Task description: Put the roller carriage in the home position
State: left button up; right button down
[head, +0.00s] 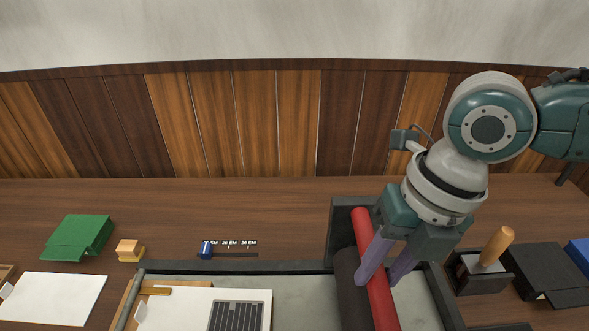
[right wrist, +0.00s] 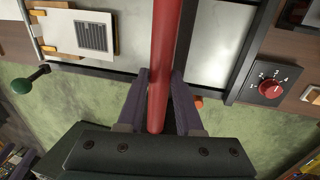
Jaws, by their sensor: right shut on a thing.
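The roller carriage has a dark roller (head: 348,278), a dark end block (head: 342,212) and a long red bar (head: 361,232). It stands across the right part of the grey press bed (head: 310,285), with a strip of bare bed to its right. My right gripper (head: 378,284) reaches down from the upper right with its purple fingers on either side of the red bar, shut on it. In the right wrist view the red bar (right wrist: 166,50) runs between the fingers. The gripper hides part of the carriage. My left gripper is not in view.
A white sheet and dark type block (head: 237,315) lie on the bed's left part. A wooden-handled tool in a black holder (head: 484,272) stands right of the bed. A slider scale (head: 230,253) is behind it. A red dial (right wrist: 271,88) shows in the right wrist view.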

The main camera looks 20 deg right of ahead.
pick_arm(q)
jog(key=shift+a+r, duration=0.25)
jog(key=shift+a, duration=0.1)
pick_arm(e)
jog(key=shift+s+d, duration=0.2)
jog(key=shift+d, duration=0.55)
jog(key=shift+s+d, duration=0.2)
jog(key=shift+d, duration=0.5)
jog(key=shift+s+d, duration=0.2)
jog(key=shift+d, duration=0.55)
jog(key=c, duration=0.6)
grip_release()
jog(key=shift+d, duration=0.1)
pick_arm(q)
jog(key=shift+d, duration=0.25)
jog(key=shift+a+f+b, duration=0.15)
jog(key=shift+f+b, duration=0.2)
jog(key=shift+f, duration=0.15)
pick_arm(e)
jog(key=r, duration=0.3)
jog(key=d+r, duration=0.1)
jog(key=r, duration=0.5)
jog(key=shift+s+d+r, duration=0.3)
jog(key=shift+d+r, duration=0.1)
jog(key=shift+a, duration=0.1)
